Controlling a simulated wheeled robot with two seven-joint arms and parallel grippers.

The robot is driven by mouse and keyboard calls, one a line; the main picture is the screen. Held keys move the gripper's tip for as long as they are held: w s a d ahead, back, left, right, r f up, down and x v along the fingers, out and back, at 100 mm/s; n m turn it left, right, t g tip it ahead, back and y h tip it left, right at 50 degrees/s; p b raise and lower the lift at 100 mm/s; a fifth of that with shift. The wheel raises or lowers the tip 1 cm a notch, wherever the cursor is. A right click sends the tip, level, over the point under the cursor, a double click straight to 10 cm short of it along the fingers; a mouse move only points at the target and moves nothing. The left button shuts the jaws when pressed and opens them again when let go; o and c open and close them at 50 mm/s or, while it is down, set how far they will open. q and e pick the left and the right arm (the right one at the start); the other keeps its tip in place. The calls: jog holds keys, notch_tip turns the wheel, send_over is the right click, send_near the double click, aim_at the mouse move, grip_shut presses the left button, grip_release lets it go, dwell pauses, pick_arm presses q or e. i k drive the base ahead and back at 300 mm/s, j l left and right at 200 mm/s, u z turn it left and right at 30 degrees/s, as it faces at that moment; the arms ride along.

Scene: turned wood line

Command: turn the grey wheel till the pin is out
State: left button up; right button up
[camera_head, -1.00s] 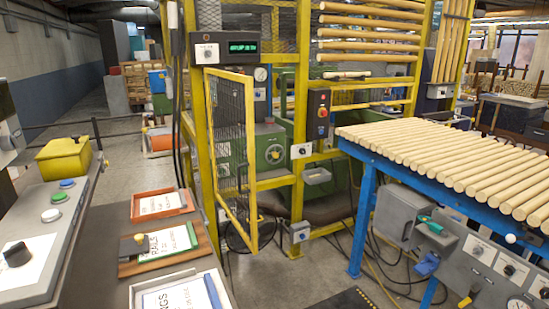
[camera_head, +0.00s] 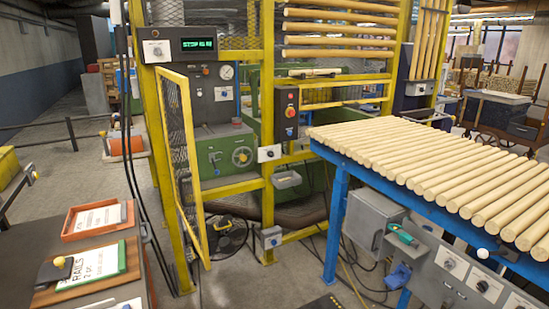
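I cannot make out a pin at this size. A wooden spindle (camera_head: 314,73) lies level above and to the right of the wheel. Neither of my grippers shows in the head view.
A blue-framed table of wooden rods (camera_head: 430,165) stands at the right, with a grey control box (camera_head: 375,220) below. A bench with trays and cards (camera_head: 97,218) is at the lower left. A display box (camera_head: 181,46) hangs on the frame.

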aim_at(242, 157)
jog(key=i+l+z, duration=0.1)
jog(key=i+l, duration=0.35)
jog(key=i+l+z, duration=0.15)
jog(key=i+l, duration=0.2)
jog(key=i, duration=0.15)
jog(key=i+u, duration=0.3)
jog(key=i, duration=0.25)
jog(key=i+u, duration=0.3)
jog(key=i, duration=0.3)
